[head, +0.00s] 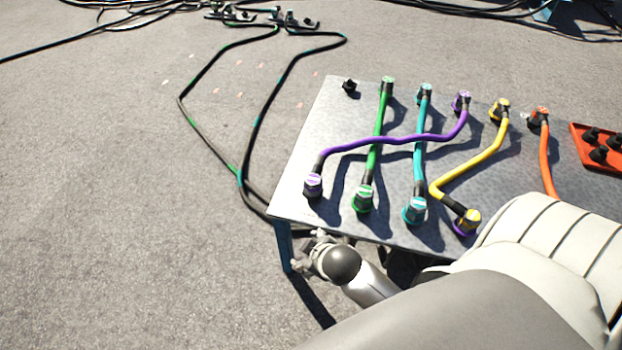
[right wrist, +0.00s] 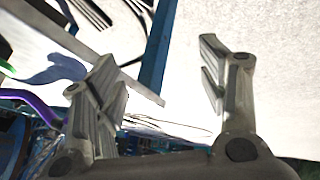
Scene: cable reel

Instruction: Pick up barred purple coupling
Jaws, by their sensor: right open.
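A purple cable (head: 395,142) runs across the tabletop between two purple-marked couplings. The near-left coupling (head: 313,184) stands close to the table's left edge and shows pale and purple bands on its cap. The far coupling (head: 462,99) has a purple cap with pale marks. I cannot tell for certain which is the barred one. My right gripper (head: 309,252) is low beside the table's near-left corner, apart from both couplings. In the right wrist view its fingers (right wrist: 158,78) are spread and empty, and a bit of purple cable shows at the left. My left gripper is not in view.
The metal table (head: 330,125) also carries green (head: 364,197), teal (head: 415,209), yellow (head: 467,221) and orange (head: 541,117) couplings with cables. A red tray (head: 591,158) stands at the right. Loose black cables (head: 262,110) lie on the floor left of the table.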

